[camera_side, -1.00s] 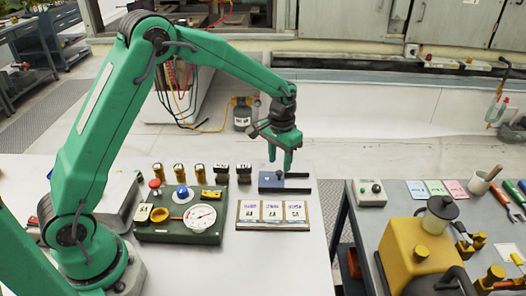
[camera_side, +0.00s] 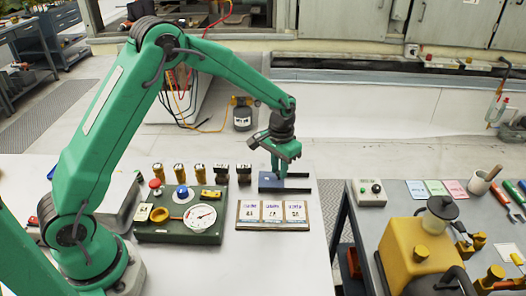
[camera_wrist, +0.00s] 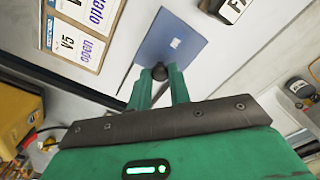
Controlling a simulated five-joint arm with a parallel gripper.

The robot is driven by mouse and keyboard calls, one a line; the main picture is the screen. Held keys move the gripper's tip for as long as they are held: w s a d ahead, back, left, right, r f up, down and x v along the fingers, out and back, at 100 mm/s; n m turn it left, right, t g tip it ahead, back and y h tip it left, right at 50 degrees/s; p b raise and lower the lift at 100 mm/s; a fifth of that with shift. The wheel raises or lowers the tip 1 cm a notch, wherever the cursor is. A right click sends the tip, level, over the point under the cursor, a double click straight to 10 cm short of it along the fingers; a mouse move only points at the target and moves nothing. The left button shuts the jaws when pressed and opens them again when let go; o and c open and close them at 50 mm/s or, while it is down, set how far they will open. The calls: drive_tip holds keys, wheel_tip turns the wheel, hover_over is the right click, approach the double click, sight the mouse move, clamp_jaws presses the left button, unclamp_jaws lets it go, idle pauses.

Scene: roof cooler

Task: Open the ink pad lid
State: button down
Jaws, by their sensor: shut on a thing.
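The ink pad's blue lid (camera_side: 267,182) lies flat on the white table, with a dark round knob (camera_wrist: 160,72) on it. The lid also shows as a blue panel with a small pale label in the wrist view (camera_wrist: 173,36). My gripper (camera_side: 281,173) is down at the lid, its green fingers shut on the knob. In the wrist view my gripper (camera_wrist: 160,78) has one finger on each side of the knob. The lid still looks flat, and what lies beneath it is hidden.
Two black rails (camera_side: 301,190) extend right from the lid, with bare table between them. A board of three cards (camera_side: 272,214) lies in front. A green gauge box (camera_side: 180,225) and several stamps (camera_side: 221,174) stand left. A grey bench (camera_side: 372,217) stands right across a gap.

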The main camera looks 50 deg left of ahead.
drive_tip(key=shift+w+d, duration=2.55)
drive_tip(key=shift+w, duration=0.05)
drive_tip(key=c, duration=1.3)
unclamp_jaws()
drive_tip(key=shift+r, duration=0.1)
wheel_tip(320, 180, up, 8)
